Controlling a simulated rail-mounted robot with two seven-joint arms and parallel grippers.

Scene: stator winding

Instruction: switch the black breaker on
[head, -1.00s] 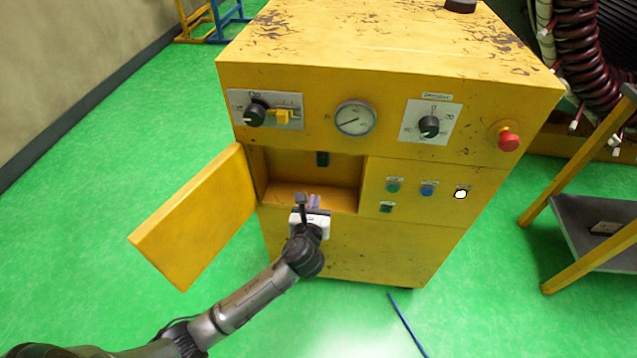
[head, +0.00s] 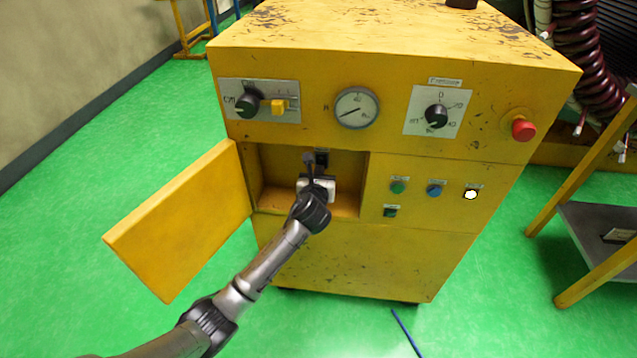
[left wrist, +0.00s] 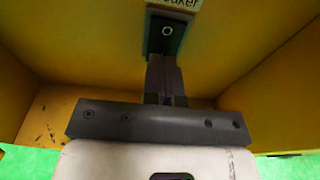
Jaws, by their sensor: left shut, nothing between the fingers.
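The black breaker (head: 322,158) is on the back wall of an open recess in the yellow cabinet (head: 350,250). In the left wrist view the breaker (left wrist: 167,33) is a dark block with a pale ring, under a label ending in "aker". My left gripper (head: 309,160) is inside the recess, shut and empty, with its fingertips close to the breaker. In the left wrist view the shut fingers (left wrist: 165,62) point at the breaker's lower part and overlap it. I cannot tell whether they touch it. The lever position is unclear. My right gripper is not in view.
The yellow door (head: 180,225) stands open to the left of the recess. Dials, a gauge (head: 356,108), small buttons and a red knob (head: 523,129) are on the cabinet front. A shelf rack (head: 600,225) stands to the right.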

